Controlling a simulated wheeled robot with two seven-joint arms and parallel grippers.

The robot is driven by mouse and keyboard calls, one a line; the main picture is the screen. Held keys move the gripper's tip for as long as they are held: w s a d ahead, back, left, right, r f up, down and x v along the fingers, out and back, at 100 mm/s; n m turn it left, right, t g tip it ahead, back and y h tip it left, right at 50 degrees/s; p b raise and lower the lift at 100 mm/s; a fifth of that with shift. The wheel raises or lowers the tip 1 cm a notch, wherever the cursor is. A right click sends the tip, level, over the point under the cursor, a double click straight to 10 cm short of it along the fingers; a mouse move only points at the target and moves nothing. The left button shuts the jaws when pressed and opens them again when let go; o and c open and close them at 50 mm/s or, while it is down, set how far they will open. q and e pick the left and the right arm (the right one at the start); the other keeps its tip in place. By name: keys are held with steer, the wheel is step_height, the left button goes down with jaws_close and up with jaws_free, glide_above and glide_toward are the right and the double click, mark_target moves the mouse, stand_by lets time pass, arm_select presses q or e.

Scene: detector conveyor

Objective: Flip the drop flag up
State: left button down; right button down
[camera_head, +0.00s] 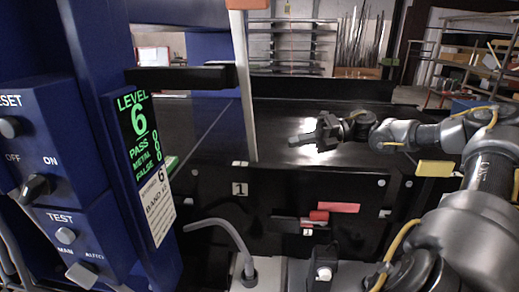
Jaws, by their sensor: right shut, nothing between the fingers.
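A flat red flag (338,207) lies level on the dark front panel of the conveyor, right of centre. A smaller red piece (318,215) sits just below and left of it, by a small black mount. I cannot tell for sure which of the two is the drop flag. My right gripper (297,140) is shut and empty, pointing left over the dark conveyor surface. It is above and behind the red pieces in the picture, clearly apart from them. My left gripper is not in view.
A blue control cabinet (65,130) with knobs and a green display (140,130) fills the left. A pale upright post (243,85) rises left of centre. A grey curved lever (220,228) stands at the front. A yellow tab (435,168) shows at right. Open room surrounds my right gripper.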

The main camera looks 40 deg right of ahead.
steer(key=x, duration=1)
steer(key=shift+p, duration=0.4)
steer(key=shift+d, duration=0.15)
